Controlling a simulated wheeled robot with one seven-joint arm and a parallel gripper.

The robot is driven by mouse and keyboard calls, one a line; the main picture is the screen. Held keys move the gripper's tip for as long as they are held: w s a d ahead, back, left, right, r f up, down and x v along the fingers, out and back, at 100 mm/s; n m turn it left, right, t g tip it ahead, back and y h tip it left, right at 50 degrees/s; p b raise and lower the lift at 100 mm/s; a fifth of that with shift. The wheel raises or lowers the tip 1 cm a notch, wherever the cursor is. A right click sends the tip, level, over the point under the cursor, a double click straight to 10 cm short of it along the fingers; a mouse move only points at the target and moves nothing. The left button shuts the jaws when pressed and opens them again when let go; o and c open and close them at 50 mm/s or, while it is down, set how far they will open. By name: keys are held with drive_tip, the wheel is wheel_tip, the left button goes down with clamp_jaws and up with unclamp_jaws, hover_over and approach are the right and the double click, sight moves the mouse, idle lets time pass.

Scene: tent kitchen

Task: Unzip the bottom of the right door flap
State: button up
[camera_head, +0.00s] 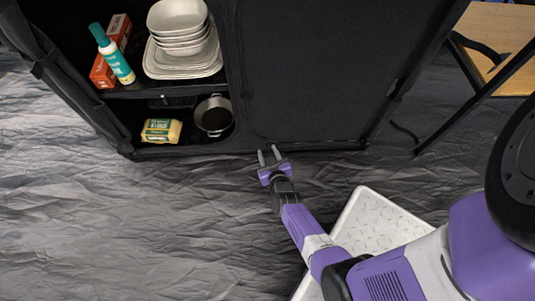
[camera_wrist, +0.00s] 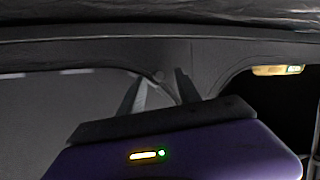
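The right door flap (camera_head: 322,70) is a black fabric panel covering the right half of the black cabinet. A seam line curves around its lower left corner and runs along its bottom edge. In the wrist view the flap (camera_wrist: 70,105) is the grey panel at left, with a light line along its edge. My gripper (camera_head: 269,152) is low in front of the cabinet's bottom edge, near the flap's lower left corner. Its two grey fingers are apart, with a gap between them. A small roundish spot (camera_wrist: 159,75) shows near the fingertips; I cannot tell whether it is the zip pull.
The open left half holds stacked bowls and plates (camera_head: 182,50), a teal-capped bottle (camera_head: 112,54), a red box (camera_head: 103,74), a yellow packet (camera_head: 161,131) and a pot (camera_head: 213,115). Wrinkled dark floor (camera_head: 130,225) lies clear at left.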

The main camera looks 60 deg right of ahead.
drive_tip(key=shift+w+d+f, duration=0.15)
drive_tip(key=shift+w+d, duration=0.15)
clamp_jaws()
idle(1.4)
